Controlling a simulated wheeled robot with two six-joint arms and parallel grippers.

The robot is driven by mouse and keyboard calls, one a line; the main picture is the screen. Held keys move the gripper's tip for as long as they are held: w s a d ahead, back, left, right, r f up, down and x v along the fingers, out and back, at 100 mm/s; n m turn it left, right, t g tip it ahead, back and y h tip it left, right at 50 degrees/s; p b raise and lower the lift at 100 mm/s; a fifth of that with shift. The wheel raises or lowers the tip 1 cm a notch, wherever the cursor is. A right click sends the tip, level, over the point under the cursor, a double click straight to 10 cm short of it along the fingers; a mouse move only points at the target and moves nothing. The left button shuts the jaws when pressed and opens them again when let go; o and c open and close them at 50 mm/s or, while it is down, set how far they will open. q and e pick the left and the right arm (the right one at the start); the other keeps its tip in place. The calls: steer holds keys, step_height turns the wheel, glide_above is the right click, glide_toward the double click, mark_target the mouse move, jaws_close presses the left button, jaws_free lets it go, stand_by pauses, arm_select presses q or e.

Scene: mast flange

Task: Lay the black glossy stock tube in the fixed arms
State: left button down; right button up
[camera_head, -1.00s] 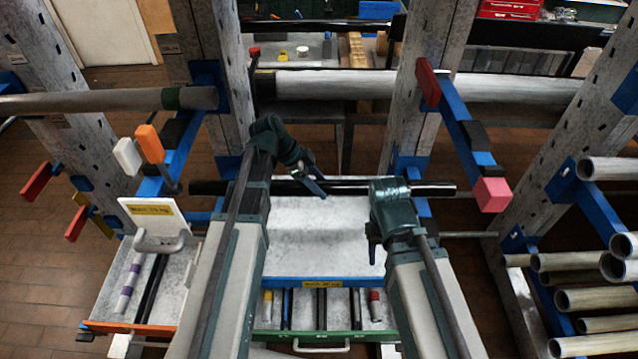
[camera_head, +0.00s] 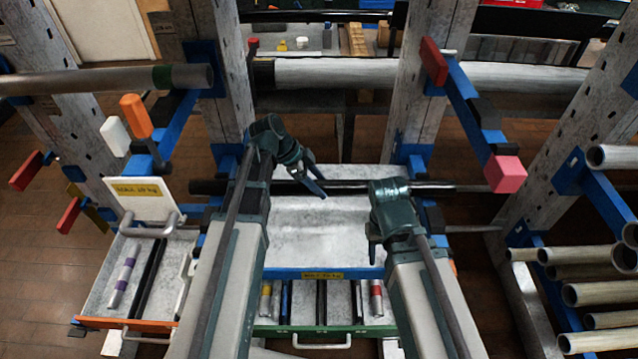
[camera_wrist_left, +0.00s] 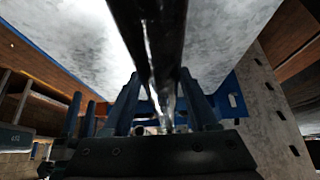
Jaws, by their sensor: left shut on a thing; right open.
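The black glossy tube (camera_head: 345,187) lies level across the middle of the head view. My left gripper (camera_head: 311,180) is shut on it near its middle. In the left wrist view the tube (camera_wrist_left: 150,40) runs away between the two fingers (camera_wrist_left: 162,105). My right gripper (camera_head: 374,238) is open and empty, below the tube and right of the left gripper. The fixed arms are blue: one (camera_head: 172,130) at the left with an orange tip, one (camera_head: 463,100) at the right with a pink end block (camera_head: 506,173). The tube's right end shows near the pink block; I cannot tell whether they touch.
A pale tray (camera_head: 325,273) lies below the tube. An open drawer (camera_head: 110,322) at left and a green-fronted drawer (camera_head: 325,331) hold several tubes. A white sign (camera_head: 145,200) stands at left. Grey pipes (camera_head: 590,293) fill the right rack. Perforated uprights (camera_head: 420,90) flank the middle.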

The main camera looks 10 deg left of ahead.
arm_select(q)
steer(key=shift+c, duration=0.5)
jaws_free()
arm_select(e)
steer(key=shift+r, duration=0.1)
arm_select(q)
steer(key=p+v, duration=0.8)
steer(key=v, duration=0.2)
steer(key=shift+d+r+p, duration=0.1)
steer(key=shift+r+p, duration=0.05)
steer(key=shift+p, duration=0.25)
steer(key=shift+p+v, duration=0.65)
steer(key=shift+v, duration=0.25)
arm_select(e)
step_height(320, 180, up, 10)
arm_select(q)
steer(key=s+d+f+n+y, duration=0.1)
steer(key=s+d+n+y, duration=0.3)
steer(key=s+d+n, duration=0.2)
steer(key=s+d+f+n+g+y, duration=0.1)
steer(key=s+d+f+n+y, duration=0.1)
steer(key=s+d+n, duration=0.4)
steer(key=shift+s+d+f+y, duration=0.25)
steer(key=shift+s+d+y, duration=0.5)
steer(key=shift+s, duration=0.95)
